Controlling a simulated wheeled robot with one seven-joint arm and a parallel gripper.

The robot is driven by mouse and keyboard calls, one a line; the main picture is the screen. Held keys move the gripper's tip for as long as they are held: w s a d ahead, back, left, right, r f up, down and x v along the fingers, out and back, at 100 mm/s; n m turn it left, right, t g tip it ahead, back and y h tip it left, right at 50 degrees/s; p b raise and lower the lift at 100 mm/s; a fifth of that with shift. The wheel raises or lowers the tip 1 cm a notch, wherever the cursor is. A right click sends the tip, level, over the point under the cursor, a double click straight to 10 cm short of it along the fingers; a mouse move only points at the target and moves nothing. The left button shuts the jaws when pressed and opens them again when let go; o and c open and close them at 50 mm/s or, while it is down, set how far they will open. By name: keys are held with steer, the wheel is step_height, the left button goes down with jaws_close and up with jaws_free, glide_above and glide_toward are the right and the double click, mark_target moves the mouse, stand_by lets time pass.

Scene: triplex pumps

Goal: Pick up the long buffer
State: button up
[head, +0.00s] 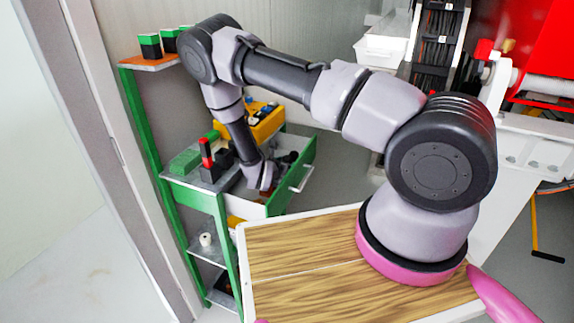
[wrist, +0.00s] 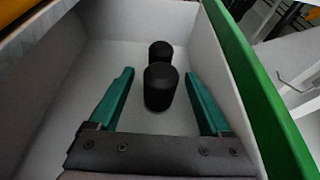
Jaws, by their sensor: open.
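Two black rounded cylinders stand in the open drawer in the wrist view, a nearer, larger-looking one (wrist: 159,88) and one just behind it (wrist: 160,51). They look like buffers; I cannot tell for certain which is the long buffer. My gripper (wrist: 159,73) is open, with its green fingers on either side of the nearer cylinder and clear gaps to both. Nothing is held. In the head view my arm's wrist reaches down into the drawer (head: 304,181); the fingertips are hidden, and the cylinders there are not clear.
The drawer's pale walls and green front edge (wrist: 255,80) rise close around my gripper. A wood-topped table (head: 300,285) lies in front.

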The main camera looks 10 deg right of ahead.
steer(key=shift+w, duration=0.1)
jaws_close()
steer(key=shift+r, duration=0.1)
